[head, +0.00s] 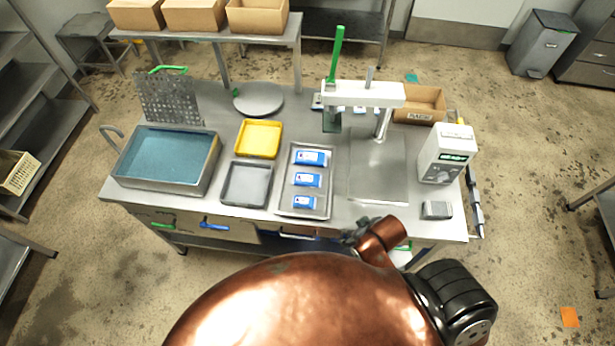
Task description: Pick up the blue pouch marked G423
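Three blue-and-white pouches lie in a column in a shallow metal tray (283,203) on the steel table. They are a far pouch (311,158), a middle pouch (307,180) and a near pouch (304,202). Their markings are too small to read, so I cannot tell which is G423. A dark part at the end of my copper arm link, seemingly my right gripper (355,233), shows near the table's front edge, to the right of and nearer than the tray. Its fingers are not clear. My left gripper is not in view.
A blue-filled basin (168,157), a yellow tray (259,138) and a grey tray (246,184) stand left of the pouches. A press with a green lever (337,55), a white meter (447,153) and a cardboard box (420,103) stand to the right.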

